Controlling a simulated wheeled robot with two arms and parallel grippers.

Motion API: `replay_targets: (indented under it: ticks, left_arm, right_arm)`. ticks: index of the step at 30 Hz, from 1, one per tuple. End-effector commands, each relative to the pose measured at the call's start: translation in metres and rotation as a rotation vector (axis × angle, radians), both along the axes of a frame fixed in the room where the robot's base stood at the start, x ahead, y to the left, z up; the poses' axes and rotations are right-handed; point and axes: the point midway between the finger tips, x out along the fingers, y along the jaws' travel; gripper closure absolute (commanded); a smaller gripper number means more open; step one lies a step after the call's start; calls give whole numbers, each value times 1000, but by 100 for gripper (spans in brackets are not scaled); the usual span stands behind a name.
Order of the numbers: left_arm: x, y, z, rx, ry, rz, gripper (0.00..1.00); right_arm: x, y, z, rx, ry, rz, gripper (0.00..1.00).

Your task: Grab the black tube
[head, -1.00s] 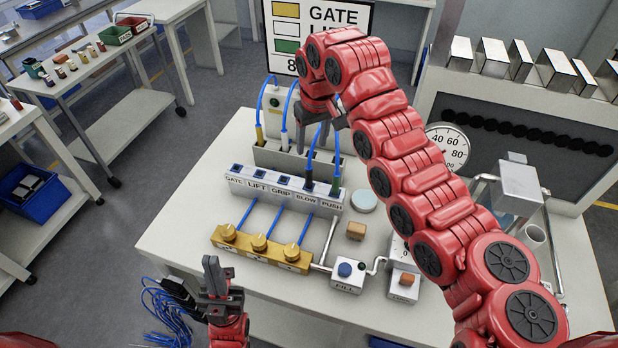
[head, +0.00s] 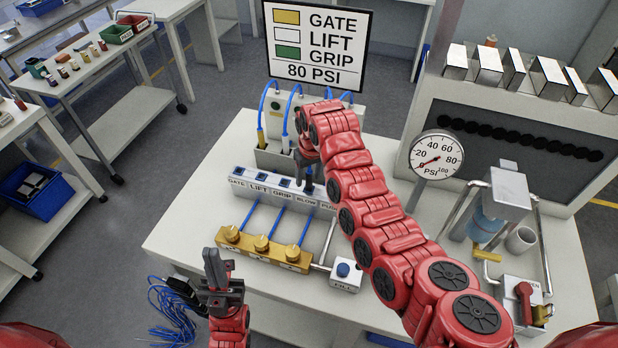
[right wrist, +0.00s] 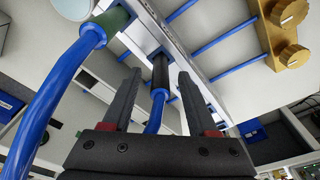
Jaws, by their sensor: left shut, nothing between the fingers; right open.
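The black tube (right wrist: 160,74) is a black connector on the end of a blue hose. In the right wrist view it stands at the strip of ports, between the two fingers of my right gripper (right wrist: 158,80). The fingers are open, one on each side of it, and I cannot tell whether either touches it. In the head view my right gripper (head: 304,172) is over the labelled port block (head: 262,190), near BLOW, and the arm hides much of that area. My left gripper (head: 221,280) is shut and empty, in front of the table.
A green connector (right wrist: 106,26) on a thick blue hose stands close to my right fingers. A brass valve bar (head: 262,250) lies in front of the port block. A sign (head: 318,45), a pressure gauge (head: 436,157) and a blue fill button (head: 343,270) are around.

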Motion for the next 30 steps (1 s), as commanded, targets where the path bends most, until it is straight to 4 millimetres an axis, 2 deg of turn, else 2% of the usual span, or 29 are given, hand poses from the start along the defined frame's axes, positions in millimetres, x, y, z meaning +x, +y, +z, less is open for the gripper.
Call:
replay_targets:
  ticks: [4, 11, 14, 21, 30]
  left_arm:
    - [0, 0, 6, 0, 0, 0, 100]
    - [0, 0, 5, 0, 0, 0, 100]
    - [0, 0, 5, 0, 0, 0, 100]
    - [0, 0, 5, 0, 1, 0, 100]
    - [0, 0, 5, 0, 1, 0, 100]
  right_arm:
    - [0, 0, -11, -1, 3, 0, 41]
    - [1, 1, -13, 0, 0, -1, 41]
    - [1, 1, -13, 1, 0, -1, 55]
    - [1, 1, -13, 1, 0, -1, 98]
    - [1, 1, -13, 1, 0, -1, 100]
